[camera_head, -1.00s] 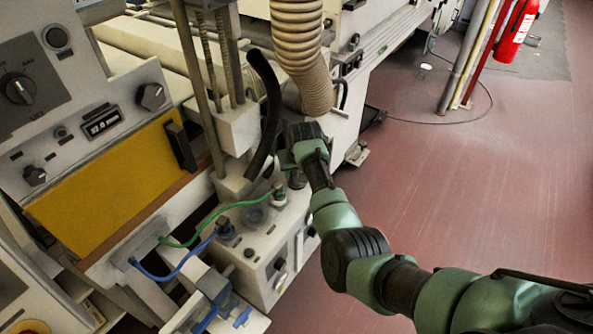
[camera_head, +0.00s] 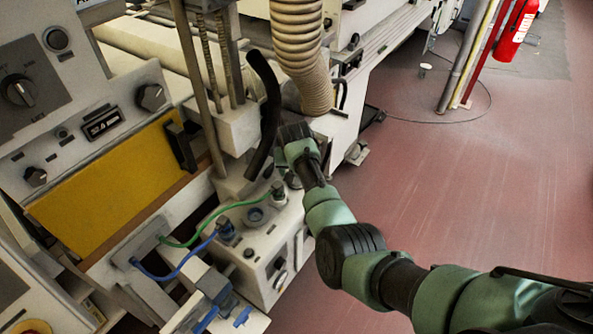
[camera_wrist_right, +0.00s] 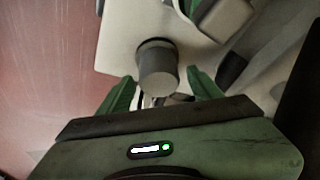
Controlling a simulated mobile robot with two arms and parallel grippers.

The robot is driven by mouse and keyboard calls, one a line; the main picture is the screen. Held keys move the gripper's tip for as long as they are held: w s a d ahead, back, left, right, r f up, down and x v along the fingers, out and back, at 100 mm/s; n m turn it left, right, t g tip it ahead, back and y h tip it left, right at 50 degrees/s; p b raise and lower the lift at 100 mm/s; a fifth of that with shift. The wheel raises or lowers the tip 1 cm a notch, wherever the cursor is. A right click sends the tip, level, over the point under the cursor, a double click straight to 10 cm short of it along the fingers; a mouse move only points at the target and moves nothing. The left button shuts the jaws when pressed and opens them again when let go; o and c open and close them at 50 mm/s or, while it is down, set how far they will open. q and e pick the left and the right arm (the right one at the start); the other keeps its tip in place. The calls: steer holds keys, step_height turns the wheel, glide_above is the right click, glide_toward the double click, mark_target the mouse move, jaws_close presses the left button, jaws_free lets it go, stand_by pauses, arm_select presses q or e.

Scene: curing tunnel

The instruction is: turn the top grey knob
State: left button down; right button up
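A grey cylindrical knob (camera_wrist_right: 157,68) stands out from a pale panel (camera_wrist_right: 118,45) in the right wrist view. My right gripper (camera_wrist_right: 161,80) is open, with one green finger on each side of the knob's near end. Gaps seem to show between fingers and knob; I cannot tell if either touches. In the head view my right arm reaches in from the right to a pale control box (camera_head: 250,262), and its wrist hides the fingertips and this knob. Dark knobs (camera_head: 279,264) show on the box's side. My left gripper is not in view.
A ribbed hose (camera_head: 300,50) and a black curved tube (camera_head: 266,115) hang close to my right wrist. Green (camera_head: 215,217) and blue (camera_head: 172,275) cables run to the box. A knobbed control panel (camera_head: 85,70) stands left.

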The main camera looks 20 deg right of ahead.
steer(key=v, duration=0.7)
steer(key=shift+s+r, duration=0.2)
steer(key=shift+r, duration=0.15)
steer(key=shift+a, duration=0.1)
